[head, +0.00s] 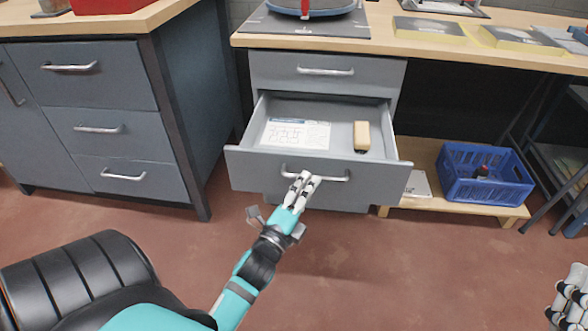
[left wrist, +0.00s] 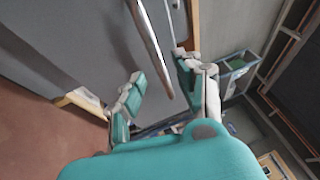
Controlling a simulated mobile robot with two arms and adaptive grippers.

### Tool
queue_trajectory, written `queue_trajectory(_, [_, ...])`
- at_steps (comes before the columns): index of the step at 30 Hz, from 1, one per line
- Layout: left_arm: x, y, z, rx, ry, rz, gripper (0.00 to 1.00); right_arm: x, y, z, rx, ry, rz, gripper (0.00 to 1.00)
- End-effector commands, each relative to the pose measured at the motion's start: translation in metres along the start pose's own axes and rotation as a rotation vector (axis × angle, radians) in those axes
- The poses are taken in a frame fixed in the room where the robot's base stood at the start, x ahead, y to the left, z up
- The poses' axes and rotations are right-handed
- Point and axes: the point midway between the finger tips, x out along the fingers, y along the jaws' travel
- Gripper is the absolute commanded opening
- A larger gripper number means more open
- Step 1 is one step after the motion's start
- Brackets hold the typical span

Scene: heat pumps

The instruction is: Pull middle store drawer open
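The grey middle drawer (head: 255,170) under the wooden bench stands pulled out, with its inside showing. Its silver bar handle (head: 332,179) is on the front panel. My left gripper (head: 304,180) is at this handle. In the left wrist view the handle bar (left wrist: 149,38) runs between the two spread fingers of the left gripper (left wrist: 158,72), with gaps beside it, so the gripper looks open around the bar. My right gripper (head: 571,300) shows only in part at the lower right edge, and its finger state is unclear.
The drawer holds a printed sheet (head: 296,133) and a yellowish block (head: 361,136). A closed drawer (head: 325,72) is above it. A blue crate (head: 486,176) stands on a low wooden shelf at right. Another drawer cabinet (head: 100,128) stands at left. Red floor is clear in front.

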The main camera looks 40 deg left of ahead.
Motion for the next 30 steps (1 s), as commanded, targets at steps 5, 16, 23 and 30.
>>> queue_trajectory(5, [-0.042, 0.001, 0.0, -0.001, -0.002, 0.006, 0.34, 0.0, 0.0, 0.0, 0.0, 0.0, 0.0, 0.4])
queue_trajectory(16, [-0.085, 0.0, 0.0, 0.001, 0.0, 0.001, 0.34, 0.0, 0.0, 0.0, -0.001, 0.0, 0.0, 0.4])
queue_trajectory(23, [-0.086, 0.0, 0.0, 0.001, 0.0, 0.0, 0.34, 0.0, 0.0, 0.0, -0.001, 0.0, 0.0, 0.4])
queue_trajectory(30, [-0.086, 0.0, 0.0, 0.001, 0.0, 0.001, 0.34, 0.0, 0.0, 0.0, -0.001, -0.001, 0.0, 0.4])
